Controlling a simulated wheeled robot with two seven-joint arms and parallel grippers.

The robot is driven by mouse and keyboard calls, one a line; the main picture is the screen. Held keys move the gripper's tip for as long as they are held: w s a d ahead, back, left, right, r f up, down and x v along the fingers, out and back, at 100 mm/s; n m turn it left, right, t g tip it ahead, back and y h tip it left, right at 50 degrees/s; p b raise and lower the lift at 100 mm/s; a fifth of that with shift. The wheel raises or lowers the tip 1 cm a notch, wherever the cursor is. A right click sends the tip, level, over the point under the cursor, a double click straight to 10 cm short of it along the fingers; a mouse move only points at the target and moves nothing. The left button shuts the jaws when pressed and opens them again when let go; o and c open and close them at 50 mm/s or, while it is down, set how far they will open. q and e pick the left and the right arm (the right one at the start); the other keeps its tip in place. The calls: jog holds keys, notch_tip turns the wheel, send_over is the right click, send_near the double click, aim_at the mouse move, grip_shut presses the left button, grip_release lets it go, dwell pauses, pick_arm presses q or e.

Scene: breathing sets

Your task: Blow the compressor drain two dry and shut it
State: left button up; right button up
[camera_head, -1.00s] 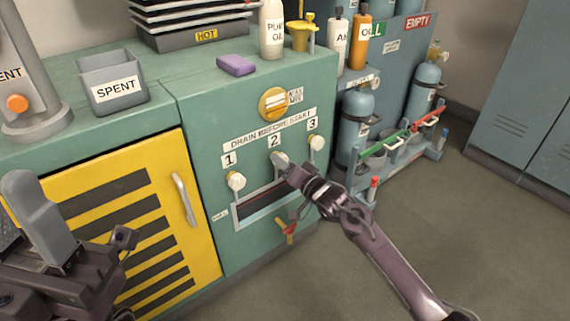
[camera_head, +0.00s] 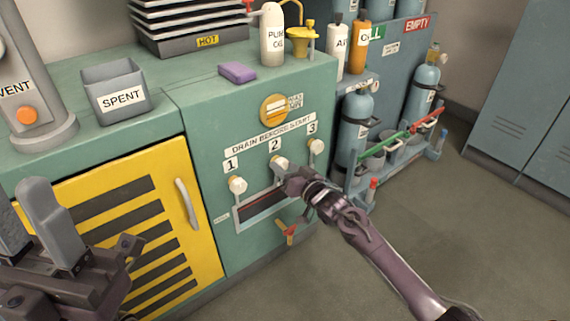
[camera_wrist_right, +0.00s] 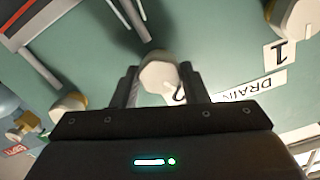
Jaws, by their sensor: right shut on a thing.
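Drain knob two (camera_head: 279,162), pale with a brass base, sits under the label 2 on the green compressor front. My right gripper (camera_head: 288,178) is at this knob. In the right wrist view the knob (camera_wrist_right: 158,76) lies between the two fingers (camera_wrist_right: 162,88), which are shut on it. Knob one (camera_head: 237,184) and knob three (camera_head: 316,146) stand to either side, untouched. A slotted tray (camera_head: 262,207) runs below the knobs. My left gripper (camera_head: 35,230) shows at the lower left, its fingers apart and nothing seen between them.
A red-handled brass valve (camera_head: 290,232) sticks out below the tray. A yellow louvred door (camera_head: 150,225) with a handle is to the left. A SPENT bin (camera_head: 115,95) and a purple block (camera_head: 238,72) sit on top. Gas cylinders (camera_head: 355,125) stand right. The floor at right is clear.

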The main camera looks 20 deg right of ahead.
jog(key=n+p, duration=0.1)
jog(key=n, duration=0.2)
jog(key=shift+n, duration=0.4)
jog(key=n+p, duration=0.1)
jog(key=n, duration=0.9)
jog(key=shift+p, duration=0.35)
pick_arm(q)
jog(key=w+d+f+n+g+y, duration=0.2)
jog(key=w+f+g+y, duration=0.3)
jog(key=f, duration=0.4)
jog(key=w+d+f+n+g+y, duration=0.2)
jog(key=w+d+f+g+y, duration=0.2)
jog(key=w+f, duration=0.4)
jog(key=shift+f+g+y, duration=0.5)
jog(key=shift+f+y, duration=0.5)
pick_arm(e)
jog(key=shift+a+f+n, duration=0.1)
jog(key=shift+n, duration=2.65)
jog(key=shift+f+n, duration=0.1)
jog(key=shift+n, duration=2.65)
pick_arm(q)
jog(key=shift+d, duration=0.1)
pick_arm(e)
jog(key=o, duration=1)
jog(key=shift+r, duration=0.1)
jog(key=shift+c, duration=0.2)
